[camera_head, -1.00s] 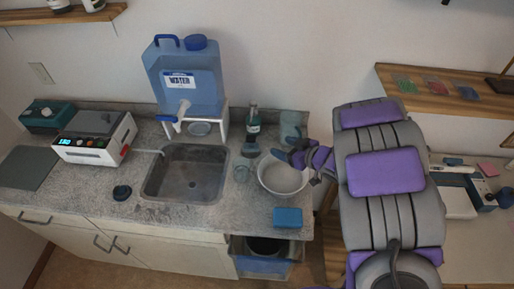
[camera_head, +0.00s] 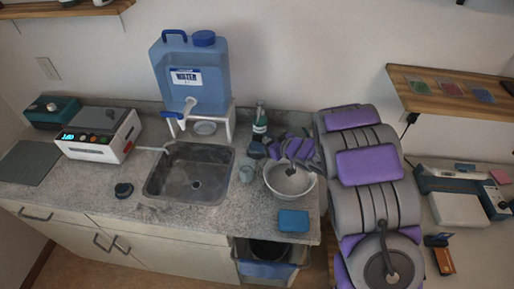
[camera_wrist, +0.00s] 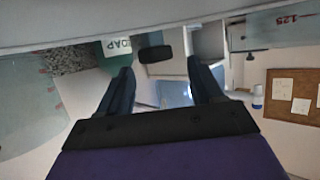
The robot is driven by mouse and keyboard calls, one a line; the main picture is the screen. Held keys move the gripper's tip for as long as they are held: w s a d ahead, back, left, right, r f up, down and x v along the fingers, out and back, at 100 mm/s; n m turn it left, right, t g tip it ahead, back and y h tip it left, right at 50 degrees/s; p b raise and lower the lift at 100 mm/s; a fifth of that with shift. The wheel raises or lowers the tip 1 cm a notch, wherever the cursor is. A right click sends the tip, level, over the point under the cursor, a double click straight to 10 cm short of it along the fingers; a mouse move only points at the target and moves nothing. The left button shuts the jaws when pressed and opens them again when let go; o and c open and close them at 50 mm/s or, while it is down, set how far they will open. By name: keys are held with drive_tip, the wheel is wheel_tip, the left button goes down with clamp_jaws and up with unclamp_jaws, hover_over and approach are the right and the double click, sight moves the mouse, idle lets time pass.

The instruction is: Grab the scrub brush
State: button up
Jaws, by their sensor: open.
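A small dark round object (camera_head: 123,190) with a raised top, which looks like the scrub brush, lies on the counter left of the sink in the head view; its bristles cannot be made out. My gripper (camera_head: 272,157) is well to its right, above the counter near the soap bottle and the white bowl. The wrist view shows both fingers of my gripper (camera_wrist: 164,86) spread apart with nothing between them. I cannot make out the brush in the wrist view.
The sink (camera_head: 190,172) lies between the brush and my gripper. A glass beaker (camera_head: 246,173), green bottle (camera_head: 260,122), white bowl (camera_head: 289,181) and blue sponge (camera_head: 293,220) stand near the gripper. The water container (camera_head: 188,75) rises behind the sink. Counter around the brush is clear.

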sight(260, 139)
drive_tip(key=b+x, duration=0.1)
drive_tip(key=x, duration=0.4)
drive_tip(key=shift+w+d+f+b, duration=0.2)
drive_tip(key=shift+f+b, duration=0.1)
drive_tip(key=shift+b, duration=0.1)
drive_tip(key=shift+s, duration=0.1)
drive_tip(key=shift+c, duration=0.2)
drive_tip(key=c, duration=1.1)
